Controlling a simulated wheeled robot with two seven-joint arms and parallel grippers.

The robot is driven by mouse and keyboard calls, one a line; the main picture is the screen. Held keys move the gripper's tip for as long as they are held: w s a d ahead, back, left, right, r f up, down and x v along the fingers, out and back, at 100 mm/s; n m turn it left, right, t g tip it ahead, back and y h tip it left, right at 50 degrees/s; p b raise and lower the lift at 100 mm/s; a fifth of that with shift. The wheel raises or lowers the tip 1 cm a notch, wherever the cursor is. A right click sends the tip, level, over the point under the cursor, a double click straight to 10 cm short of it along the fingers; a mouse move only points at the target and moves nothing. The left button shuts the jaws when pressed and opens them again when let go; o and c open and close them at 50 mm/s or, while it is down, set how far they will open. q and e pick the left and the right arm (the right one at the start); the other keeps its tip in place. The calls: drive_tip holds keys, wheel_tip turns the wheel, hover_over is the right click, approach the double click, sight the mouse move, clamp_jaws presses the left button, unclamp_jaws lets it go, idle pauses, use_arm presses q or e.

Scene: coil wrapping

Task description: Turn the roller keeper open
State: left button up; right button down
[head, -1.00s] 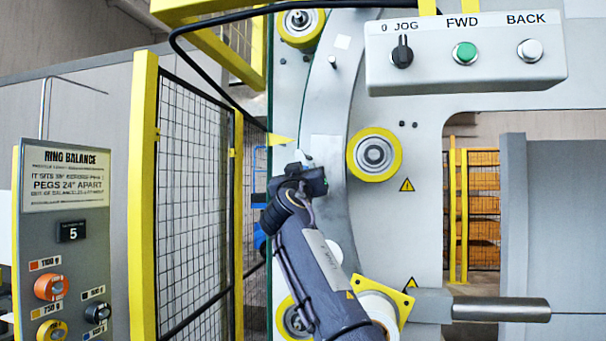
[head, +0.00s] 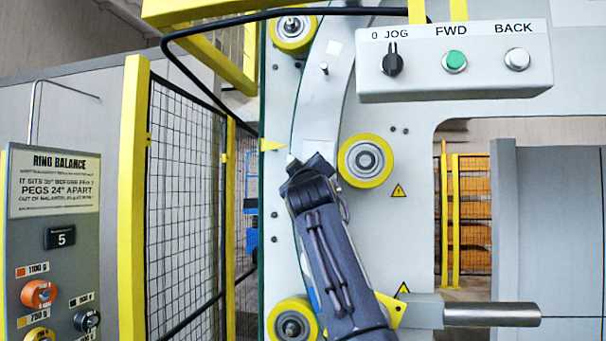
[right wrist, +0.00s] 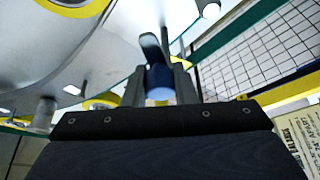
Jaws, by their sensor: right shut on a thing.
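My right gripper (head: 303,168) reaches up from the bottom of the head view to the left edge of the curved grey ring section, left of a yellow roller (head: 366,161). In the right wrist view its fingers (right wrist: 160,92) are shut on a small part with a blue end and a dark upright tab, which looks like the roller keeper (right wrist: 158,80). In the head view my gripper hides the keeper, so its turn angle cannot be told there. My left gripper is not in view.
A control box (head: 455,60) with a jog switch and two buttons juts out at upper right. More yellow rollers sit above (head: 292,30) and below (head: 292,322). A mesh fence (head: 185,200) and a ring balance panel (head: 55,250) stand at left. A steel bar (head: 490,314) projects at lower right.

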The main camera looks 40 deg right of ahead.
drive_tip(key=shift+r, duration=0.1)
idle(0.3)
drive_tip(key=c, duration=1.2)
unclamp_jaws()
drive_tip(key=shift+o, duration=0.2)
drive_tip(key=shift+s+a+f, duration=0.1)
drive_tip(key=shift+f, duration=0.1)
drive_tip(key=b+v, duration=0.6)
drive_tip(key=v, duration=0.1)
drive_tip(key=shift+s, duration=0.25)
drive_tip(key=shift+a, duration=0.15)
